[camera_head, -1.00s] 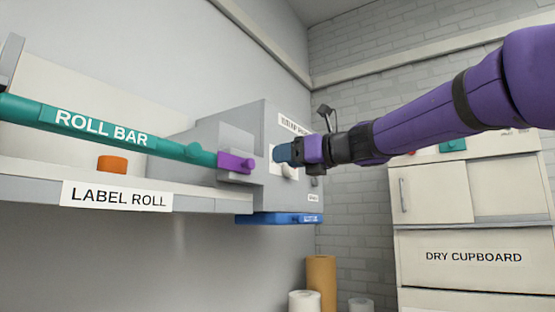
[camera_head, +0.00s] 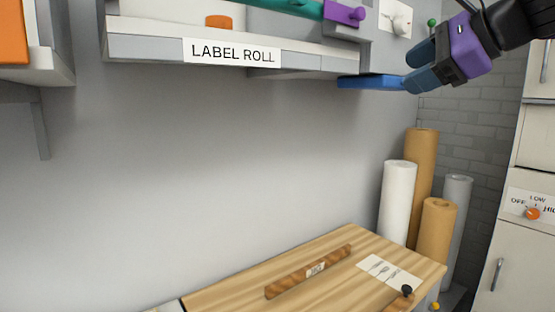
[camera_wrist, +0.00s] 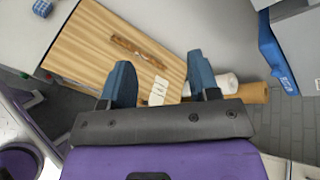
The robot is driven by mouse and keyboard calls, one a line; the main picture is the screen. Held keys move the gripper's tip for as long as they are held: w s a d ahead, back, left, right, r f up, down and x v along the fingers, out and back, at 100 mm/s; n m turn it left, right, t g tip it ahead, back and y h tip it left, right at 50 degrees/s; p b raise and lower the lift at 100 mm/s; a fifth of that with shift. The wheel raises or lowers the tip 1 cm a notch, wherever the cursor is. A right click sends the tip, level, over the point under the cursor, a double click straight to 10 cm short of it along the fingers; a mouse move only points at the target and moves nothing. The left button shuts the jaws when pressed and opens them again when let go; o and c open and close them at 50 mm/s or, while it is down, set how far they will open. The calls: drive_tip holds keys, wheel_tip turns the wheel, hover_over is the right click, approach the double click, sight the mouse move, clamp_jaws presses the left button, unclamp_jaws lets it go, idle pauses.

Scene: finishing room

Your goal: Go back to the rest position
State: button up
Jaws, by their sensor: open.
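My gripper (camera_head: 420,68) is at the upper right of the head view, in front of the label roll shelf's right end and beside the blue tray (camera_head: 370,82). Its blue fingers are apart and hold nothing. In the wrist view my gripper (camera_wrist: 163,82) points down towards the wooden worktop (camera_wrist: 90,45), with clear space between its fingers. The purple arm reaches in from the right.
The label roll shelf (camera_head: 140,48) carries the teal roll bar (camera_head: 290,6) with a purple end piece (camera_head: 344,13). Upright paper rolls (camera_head: 397,200) stand in the corner. The worktop (camera_head: 340,290) holds a brown wooden strip (camera_head: 310,270). A white cupboard (camera_head: 500,225) is at right.

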drive_tip(key=s+d+f+n+g+h, duration=0.2)
drive_tip(key=s+d+f+n+h, duration=0.1)
drive_tip(key=s+f+n, duration=0.5)
drive_tip(key=s+d+f+n+g+h, duration=0.3)
drive_tip(key=s+f+n, duration=0.6)
drive_tip(key=f, duration=0.6)
drive_tip(key=shift+s+d+n+h, duration=0.15)
drive_tip(key=shift+d+n+h, duration=0.35)
drive_tip(key=shift+n+h, duration=0.4)
drive_tip(key=shift+f, duration=0.1)
